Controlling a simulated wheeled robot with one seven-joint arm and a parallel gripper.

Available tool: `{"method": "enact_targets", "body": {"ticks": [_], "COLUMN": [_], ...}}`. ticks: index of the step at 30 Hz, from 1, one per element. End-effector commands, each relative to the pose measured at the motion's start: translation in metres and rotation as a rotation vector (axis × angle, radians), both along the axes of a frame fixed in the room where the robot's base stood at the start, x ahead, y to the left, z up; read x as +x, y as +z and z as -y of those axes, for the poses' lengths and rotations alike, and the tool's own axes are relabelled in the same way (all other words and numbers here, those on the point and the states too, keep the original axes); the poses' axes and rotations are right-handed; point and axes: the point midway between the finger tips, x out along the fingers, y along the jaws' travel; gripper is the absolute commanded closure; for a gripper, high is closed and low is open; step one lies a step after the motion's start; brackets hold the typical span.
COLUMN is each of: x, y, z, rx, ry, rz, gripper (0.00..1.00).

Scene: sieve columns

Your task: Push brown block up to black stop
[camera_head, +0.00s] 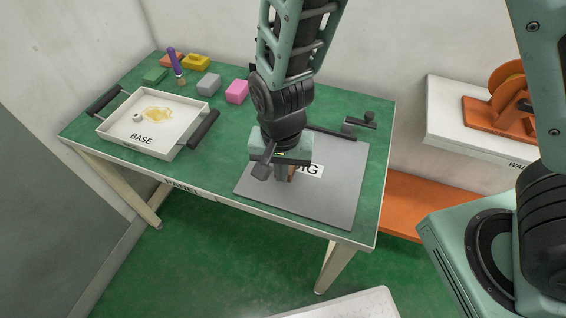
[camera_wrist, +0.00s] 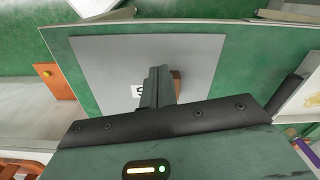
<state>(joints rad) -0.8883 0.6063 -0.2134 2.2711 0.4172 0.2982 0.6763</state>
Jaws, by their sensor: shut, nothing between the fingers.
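The brown block (camera_head: 291,174) is on the grey mat (camera_head: 340,195), mostly hidden behind my gripper (camera_head: 284,174). In the wrist view a part of the brown block (camera_wrist: 177,83) shows just right of the shut fingers (camera_wrist: 158,72). I cannot tell whether they touch it. My gripper points down at the mat, empty. A black bar (camera_head: 335,133), which looks like the black stop, lies along the mat's back edge. I cannot make it out in the wrist view.
A white tray (camera_head: 178,149) marked BASE, with black handles, stands on the left of the green table (camera_head: 220,178). A pink block (camera_head: 237,92) and several other objects sit at the back left. A black fixture with knobs (camera_head: 358,122) stands behind the mat.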

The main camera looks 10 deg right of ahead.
Motion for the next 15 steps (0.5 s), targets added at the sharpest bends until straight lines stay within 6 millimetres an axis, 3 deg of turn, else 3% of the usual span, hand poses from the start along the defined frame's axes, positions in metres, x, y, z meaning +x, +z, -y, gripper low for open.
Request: {"method": "enact_targets", "body": {"ticks": [12, 15], "x": [-0.001, 0.015], "y": [-0.085, -0.082], "z": [0.001, 0.006], "rx": [-0.001, 0.002], "ry": [0.000, -0.004], "rz": [-0.005, 0.001], "gripper": [1.00, 1.00]}}
